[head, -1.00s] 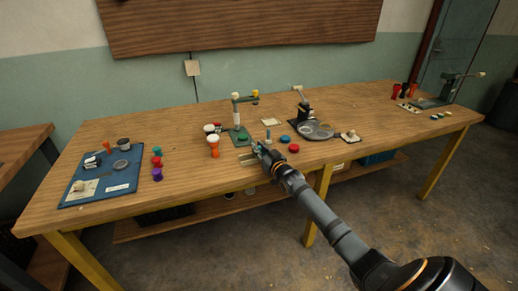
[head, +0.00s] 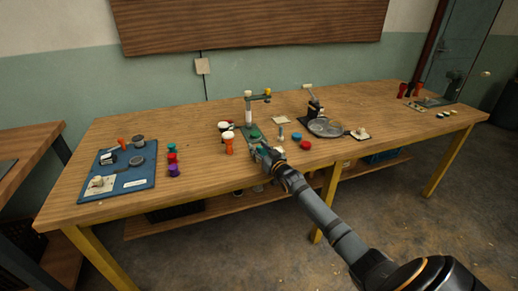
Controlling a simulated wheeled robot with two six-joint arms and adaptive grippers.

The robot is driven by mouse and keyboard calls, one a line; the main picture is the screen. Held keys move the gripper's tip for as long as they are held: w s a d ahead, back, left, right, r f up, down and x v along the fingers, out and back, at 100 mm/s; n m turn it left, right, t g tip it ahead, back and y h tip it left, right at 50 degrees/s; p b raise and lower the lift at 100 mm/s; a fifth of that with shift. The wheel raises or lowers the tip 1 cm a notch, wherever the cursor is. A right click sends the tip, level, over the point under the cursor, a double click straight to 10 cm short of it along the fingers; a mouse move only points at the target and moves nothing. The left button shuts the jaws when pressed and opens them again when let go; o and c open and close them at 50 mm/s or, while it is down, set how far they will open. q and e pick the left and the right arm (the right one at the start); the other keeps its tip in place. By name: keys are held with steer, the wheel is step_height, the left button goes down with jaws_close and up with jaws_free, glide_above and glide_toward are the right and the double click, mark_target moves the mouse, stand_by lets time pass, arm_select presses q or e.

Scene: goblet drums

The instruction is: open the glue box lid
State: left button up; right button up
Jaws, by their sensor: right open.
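I cannot make out a glue box for certain. A small dark-and-white box-like piece (head: 107,158) sits on the blue mat (head: 140,178) at the left of the table, but I cannot tell whether it is the glue box or how its lid stands. My right gripper (head: 266,154) is open at the table's front middle, far to the right of that mat. It is close to the green-based stand (head: 248,112), and its fingers hide part of what lies there. I cannot tell whether it touches anything. My left gripper is out of view.
An orange goblet drum (head: 229,145) stands just left of my right gripper. Red (head: 305,145) and blue discs lie to its right, before a round grey plate (head: 325,127). Small coloured pieces (head: 172,158) stand beside the mat. Bare wood lies between these and the drum.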

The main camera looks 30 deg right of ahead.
step_height(320, 180, up, 10)
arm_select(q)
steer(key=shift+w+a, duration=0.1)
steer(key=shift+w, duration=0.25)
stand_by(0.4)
